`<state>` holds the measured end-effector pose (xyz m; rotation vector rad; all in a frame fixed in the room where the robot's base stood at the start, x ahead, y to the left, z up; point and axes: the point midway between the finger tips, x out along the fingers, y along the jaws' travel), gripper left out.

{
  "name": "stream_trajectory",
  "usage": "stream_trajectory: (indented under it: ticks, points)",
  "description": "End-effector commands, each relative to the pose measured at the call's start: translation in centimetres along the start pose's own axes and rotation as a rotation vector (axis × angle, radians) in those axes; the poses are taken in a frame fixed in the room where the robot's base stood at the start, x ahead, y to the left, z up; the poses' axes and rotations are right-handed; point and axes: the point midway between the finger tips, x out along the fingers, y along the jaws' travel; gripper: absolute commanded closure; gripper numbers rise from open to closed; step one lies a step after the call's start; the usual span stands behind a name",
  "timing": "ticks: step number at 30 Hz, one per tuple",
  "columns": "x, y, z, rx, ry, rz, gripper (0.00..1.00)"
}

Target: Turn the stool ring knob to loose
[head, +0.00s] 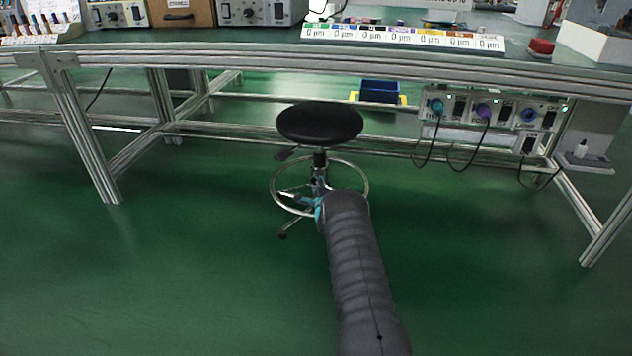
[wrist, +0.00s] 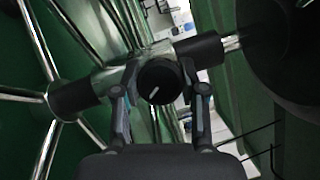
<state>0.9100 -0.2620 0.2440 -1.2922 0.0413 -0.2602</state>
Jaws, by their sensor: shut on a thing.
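The stool (head: 320,124) has a round black seat and a chrome foot ring, and stands in front of the bench. In the wrist view the ring knob (wrist: 159,82) is a round black knob with a pale pointer line slanting toward the upper right. It sits on a metal collar on the stool's column. My gripper (wrist: 160,104) has one finger on each side of the knob and is shut on it. In the head view my gripper (head: 318,196) is at the foot ring (head: 362,172), below the seat, and my arm partly hides it. The knob is too small to tell there.
The bench frame (head: 330,62) runs across behind the stool. Control boxes with hanging cables (head: 485,110) are under its right side. A blue bin (head: 380,92) stands behind the stool. The green floor is clear at left and right front.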

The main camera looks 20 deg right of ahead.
Motion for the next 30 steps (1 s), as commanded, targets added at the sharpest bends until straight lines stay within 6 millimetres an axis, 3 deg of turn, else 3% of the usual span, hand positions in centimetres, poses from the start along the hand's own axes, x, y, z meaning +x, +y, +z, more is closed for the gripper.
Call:
stream_trajectory:
  ticks: [19, 20, 22, 30]
  points:
    - [0.18, -0.41, -0.04, 0.042, 0.001, -0.025, 0.93]
    - [0.18, -0.41, -0.04, 0.042, 0.001, -0.025, 0.51]
    - [0.17, -0.39, -0.03, 0.042, 0.001, -0.024, 0.33]
    - [0.07, -0.08, 0.12, 0.042, -0.001, -0.019, 0.32]
